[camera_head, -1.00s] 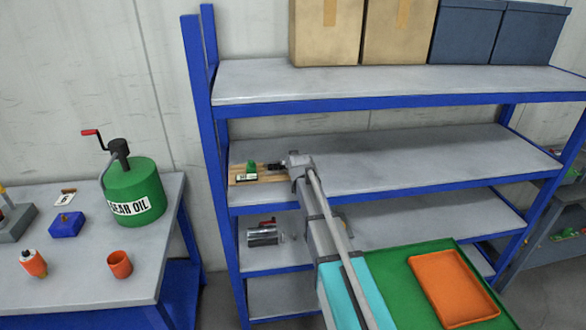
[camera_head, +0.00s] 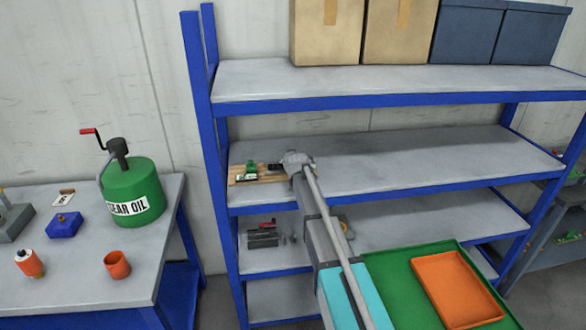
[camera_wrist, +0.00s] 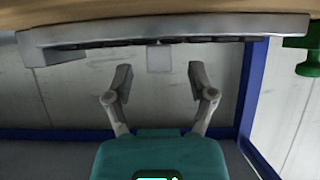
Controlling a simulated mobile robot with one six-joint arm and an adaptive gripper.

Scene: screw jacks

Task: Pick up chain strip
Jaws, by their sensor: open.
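In the wrist view a long grey bar with a dark, segmented row along its edge (camera_wrist: 150,42) spans the top of the picture; it looks like the chain strip. A small pale square tab (camera_wrist: 159,60) shows at its middle. My gripper (camera_wrist: 160,78) is open and empty, its two fingers apart on either side of the tab's line and short of the bar. In the head view my wrist hides most of the strip; only a small dark piece shows at the right end of a wooden board (camera_head: 240,178) on the middle shelf.
A green part (camera_head: 251,165) stands on the board, beside a white label. The shelf surface (camera_head: 420,155) to the right is clear. A blue upright (camera_head: 200,110) stands close to the left. A grey device (camera_head: 262,237) with a red handle sits on the shelf below.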

